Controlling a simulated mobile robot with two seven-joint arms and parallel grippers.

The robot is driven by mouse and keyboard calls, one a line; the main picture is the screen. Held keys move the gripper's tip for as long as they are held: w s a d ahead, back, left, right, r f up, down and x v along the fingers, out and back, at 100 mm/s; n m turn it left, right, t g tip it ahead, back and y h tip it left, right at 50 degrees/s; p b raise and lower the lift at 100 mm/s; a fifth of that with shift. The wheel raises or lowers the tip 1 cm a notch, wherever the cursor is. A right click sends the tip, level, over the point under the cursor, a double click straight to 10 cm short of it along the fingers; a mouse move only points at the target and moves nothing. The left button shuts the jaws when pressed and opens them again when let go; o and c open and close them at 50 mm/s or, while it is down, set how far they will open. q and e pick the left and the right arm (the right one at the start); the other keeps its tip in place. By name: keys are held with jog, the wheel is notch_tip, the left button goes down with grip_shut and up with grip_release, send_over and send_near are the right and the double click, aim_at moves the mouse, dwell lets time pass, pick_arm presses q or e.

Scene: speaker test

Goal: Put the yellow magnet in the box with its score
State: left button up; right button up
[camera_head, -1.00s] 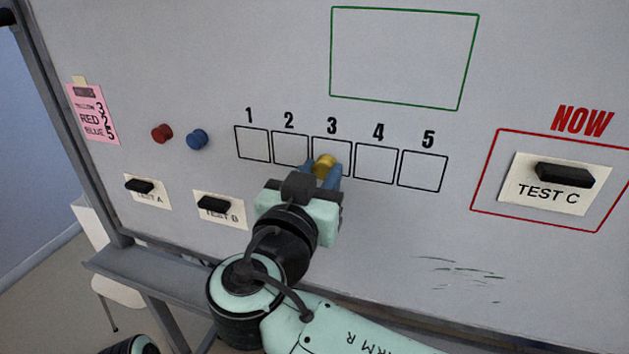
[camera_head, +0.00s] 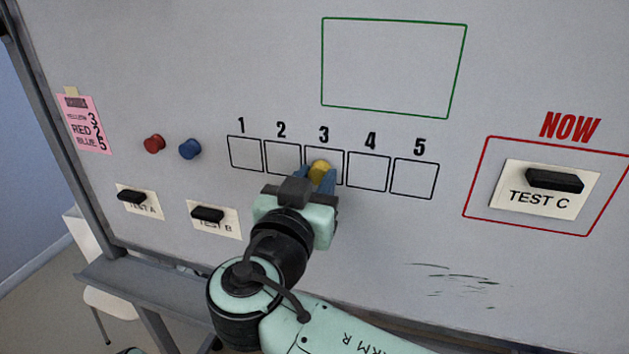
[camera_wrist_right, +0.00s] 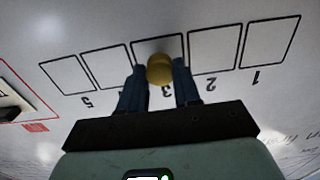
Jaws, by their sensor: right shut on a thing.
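The yellow magnet (camera_head: 319,170) is held between the blue fingers of my right gripper (camera_head: 320,178), which is shut on it. In the head view it is in front of box 3 (camera_head: 338,153), overlapping its lower left. In the upside-down right wrist view the magnet (camera_wrist_right: 159,68) overlaps the edge of box 3 (camera_wrist_right: 158,40) nearest the numeral. I cannot tell whether it touches the board. The pink score note (camera_head: 86,124) at the left reads yellow 3, red 2, blue 5.
A red magnet (camera_head: 154,144) and a blue magnet (camera_head: 190,149) are on the whiteboard, left of the row of numbered boxes. Cards TEST A (camera_head: 138,203) and TEST B (camera_head: 213,219) are below. TEST C (camera_head: 540,198) is inside the red NOW frame. The other numbered boxes look empty.

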jog(key=shift+w+d, duration=0.15)
jog(key=shift+w, duration=0.4)
dwell(0.4)
jog(key=o, duration=1.4)
pick_arm(q)
jog(key=shift+f, duration=0.1)
pick_arm(e)
jog(key=shift+s, duration=0.15)
jog(key=shift+s+a+f+b, duration=0.15)
jog(key=shift+s+a+b, duration=0.1)
jog(key=shift+s+b, duration=0.25)
jog(key=shift+b+v, duration=0.6)
jog(key=shift+v, duration=1.1)
pick_arm(q)
jog(key=s+f, duration=0.2)
jog(key=f, duration=0.1)
jog(key=shift+s+f+b, duration=0.2)
jog(key=shift+s+b, duration=0.1)
jog(key=shift+b, duration=0.05)
pick_arm(e)
jog(key=shift+v, duration=1.2)
